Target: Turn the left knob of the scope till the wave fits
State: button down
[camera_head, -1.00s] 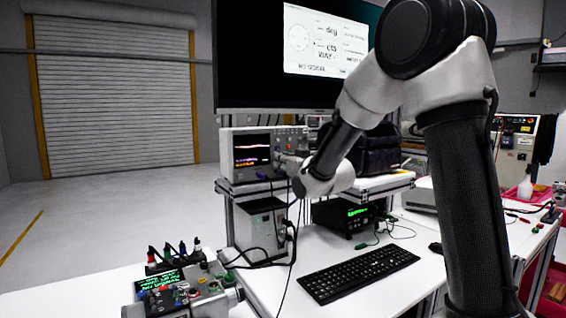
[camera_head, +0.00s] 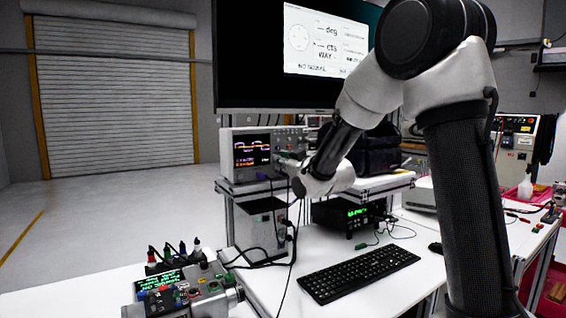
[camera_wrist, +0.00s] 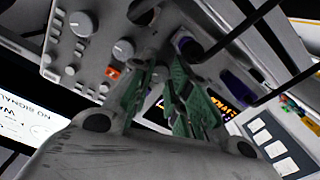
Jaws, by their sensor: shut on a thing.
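The scope (camera_head: 228,160) stands on the shelf below the big monitor, its lit screen (camera_head: 252,150) showing a stepped orange and purple trace. Its front panel (camera_wrist: 62,60) with several grey knobs fills the upper left of the wrist view. My gripper (camera_head: 288,161) reaches the panel just right of the screen. In the wrist view its green-padded fingers (camera_wrist: 160,82) are closed around a knob at the panel. That knob is mostly hidden by the fingers, and its turn angle cannot be read. Part of the scope screen (camera_wrist: 243,92) shows right of the fingers.
A big monitor (camera_head: 325,40) hangs above the scope. Cables (camera_wrist: 235,30) run from the scope's sockets close beside the fingers. A keyboard (camera_head: 360,273), a black unit with a green display (camera_head: 350,215) and a control box (camera_head: 195,295) are on the benches below.

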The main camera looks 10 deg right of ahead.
jog(key=c, duration=1.6)
grip_release()
jog(key=v, duration=1.2)
